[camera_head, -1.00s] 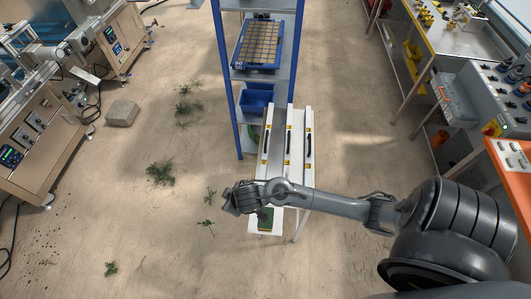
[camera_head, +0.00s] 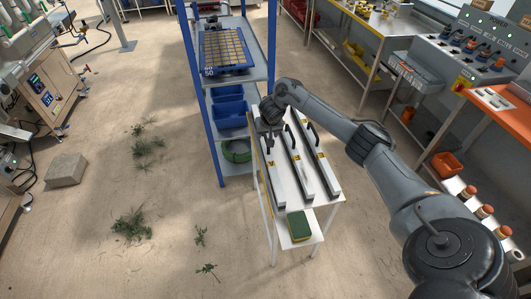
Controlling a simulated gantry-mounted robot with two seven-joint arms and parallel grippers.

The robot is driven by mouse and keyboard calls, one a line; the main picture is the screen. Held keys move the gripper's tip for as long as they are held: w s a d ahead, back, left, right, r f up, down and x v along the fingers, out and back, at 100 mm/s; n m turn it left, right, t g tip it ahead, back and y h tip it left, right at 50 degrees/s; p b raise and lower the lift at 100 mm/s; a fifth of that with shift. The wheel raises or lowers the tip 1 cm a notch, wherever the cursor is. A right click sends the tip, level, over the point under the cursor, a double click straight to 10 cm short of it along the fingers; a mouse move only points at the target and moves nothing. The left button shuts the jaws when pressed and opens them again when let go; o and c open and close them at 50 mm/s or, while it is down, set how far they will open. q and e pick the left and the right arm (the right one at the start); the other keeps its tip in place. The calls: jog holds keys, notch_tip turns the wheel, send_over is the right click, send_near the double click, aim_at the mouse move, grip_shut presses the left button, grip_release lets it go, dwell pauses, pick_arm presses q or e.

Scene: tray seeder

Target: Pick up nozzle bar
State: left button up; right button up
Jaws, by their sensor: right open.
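Nozzle bars lie side by side on a white stand (camera_head: 329,205). Each is a long pale bar with dark edges, running away from me. The left nozzle bar (camera_head: 282,177), the middle nozzle bar (camera_head: 303,175) and the right nozzle bar (camera_head: 325,172) show. Black arched handles rise from the middle and right ones. My right gripper (camera_head: 271,130) is open and points down over the far part of the left bar, by its handle area. It hides that part, and I cannot tell whether it touches anything. My left gripper is out of view.
A blue shelf rack (camera_head: 214,130) stands just behind and left of the stand, holding a seed tray (camera_head: 224,49) and blue bins (camera_head: 229,113). A green sponge-like block (camera_head: 299,225) lies on the stand's lower shelf. Open floor with plant scraps (camera_head: 132,224) is at left.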

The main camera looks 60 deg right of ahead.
aim_at(266, 139)
jog(key=b+x, duration=0.1)
jog(key=x, duration=0.2)
jog(key=shift+d+f, duration=0.15)
jog(key=shift+f, duration=0.15)
jog(key=shift+w+f, duration=0.1)
jog(key=shift+f, duration=0.2)
jog(key=b+x, duration=0.2)
jog(key=x, duration=0.2)
jog(key=shift+b, duration=0.4)
jog(key=shift+w+d+f, duration=0.15)
jog(key=shift+f, duration=0.4)
jog(key=c, duration=1.1)
